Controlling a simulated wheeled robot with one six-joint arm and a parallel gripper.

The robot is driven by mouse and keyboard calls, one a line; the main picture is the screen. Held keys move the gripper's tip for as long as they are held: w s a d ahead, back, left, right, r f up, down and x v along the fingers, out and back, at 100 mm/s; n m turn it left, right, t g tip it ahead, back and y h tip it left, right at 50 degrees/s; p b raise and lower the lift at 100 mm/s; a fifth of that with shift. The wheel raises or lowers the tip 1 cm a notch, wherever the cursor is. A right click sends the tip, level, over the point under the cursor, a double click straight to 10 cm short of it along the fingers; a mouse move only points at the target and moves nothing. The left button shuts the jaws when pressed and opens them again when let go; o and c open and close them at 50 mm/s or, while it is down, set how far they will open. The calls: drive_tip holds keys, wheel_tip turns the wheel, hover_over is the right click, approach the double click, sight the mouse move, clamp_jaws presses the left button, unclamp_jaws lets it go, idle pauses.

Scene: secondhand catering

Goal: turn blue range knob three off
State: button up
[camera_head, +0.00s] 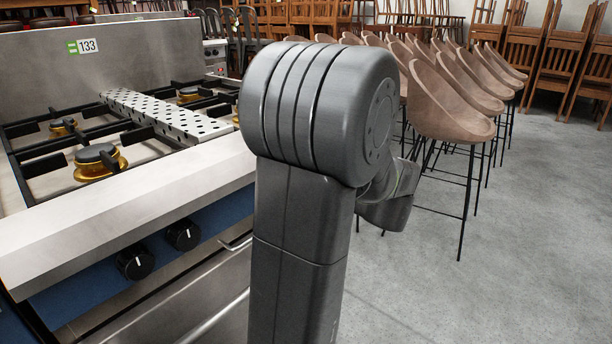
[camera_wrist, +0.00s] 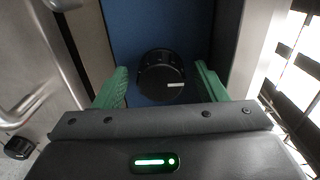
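The range has a blue front panel (camera_head: 90,291) with two black knobs in the head view, a nearer one (camera_head: 135,262) and a farther one (camera_head: 183,235). Which of them is knob three I cannot tell. In the wrist view one black knob (camera_wrist: 160,76) sits on the blue panel, its white mark pointing to the right of the picture. My gripper (camera_wrist: 160,80) is open, with one green finger on each side of this knob and a visible gap to both. The gripper is hidden behind my arm in the head view.
The steel front edge (camera_head: 130,215) of the range overhangs the panel. A handle rail (camera_head: 215,318) runs below it. Burners (camera_head: 95,160) and a perforated strip (camera_head: 165,115) lie on top. Bar stools (camera_head: 450,100) stand to the right, with clear floor before them.

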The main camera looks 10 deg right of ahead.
drive_tip(key=p+v, duration=0.3)
drive_tip(key=v, duration=1.1)
drive_tip(key=shift+w, duration=0.15)
drive_tip(key=b+x, duration=0.3)
drive_tip(key=x, duration=1)
drive_tip(key=shift+w+a, duration=0.25)
drive_tip(key=shift+a, duration=0.05)
